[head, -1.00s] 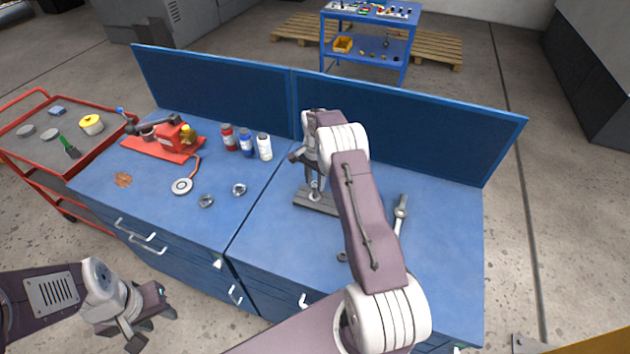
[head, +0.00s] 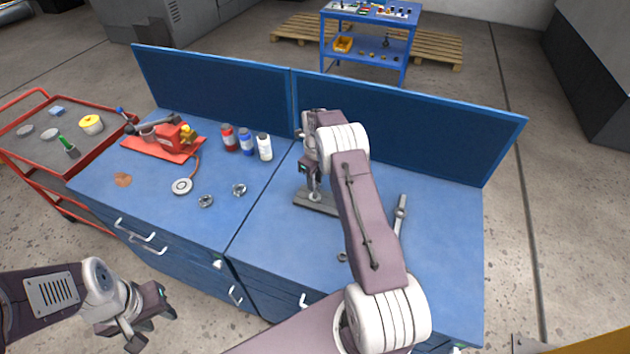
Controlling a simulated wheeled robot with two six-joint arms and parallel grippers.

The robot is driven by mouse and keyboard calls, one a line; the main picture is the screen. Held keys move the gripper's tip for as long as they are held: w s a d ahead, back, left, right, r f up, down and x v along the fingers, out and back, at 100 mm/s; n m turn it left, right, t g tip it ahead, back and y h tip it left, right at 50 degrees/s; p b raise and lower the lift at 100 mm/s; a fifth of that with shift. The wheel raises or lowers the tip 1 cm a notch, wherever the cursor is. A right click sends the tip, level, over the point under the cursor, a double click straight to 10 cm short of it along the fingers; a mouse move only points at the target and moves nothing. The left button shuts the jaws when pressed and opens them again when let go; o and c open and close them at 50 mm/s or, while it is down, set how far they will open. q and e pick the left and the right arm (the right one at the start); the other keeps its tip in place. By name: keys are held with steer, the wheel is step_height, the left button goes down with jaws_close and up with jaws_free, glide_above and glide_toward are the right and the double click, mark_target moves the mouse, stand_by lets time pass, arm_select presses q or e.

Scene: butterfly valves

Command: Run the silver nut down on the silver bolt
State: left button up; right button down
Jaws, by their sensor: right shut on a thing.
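A grey base plate (head: 312,202) lies on the right half of the blue bench, with the lower part of a silver bolt (head: 315,195) standing upright on it. My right gripper (head: 312,180) is directly above the plate, pointing down, shut at the top of the bolt. The silver nut is hidden in its jaws, so I cannot see how far down the thread it sits. My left gripper (head: 152,322) is open and empty, low at the left, in front of the bench and away from it.
A wrench-like tool (head: 400,213) and a small dark ring (head: 342,257) lie near my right arm. Two small metal parts (head: 206,201) (head: 239,189), bottles (head: 247,142) and a red fixture (head: 165,143) are on the left half. A blue back panel (head: 400,120) stands behind.

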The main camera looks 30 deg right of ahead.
steer(key=m, duration=0.6)
steer(key=shift+m, duration=0.4)
steer(key=c, duration=1.4)
jaws_free()
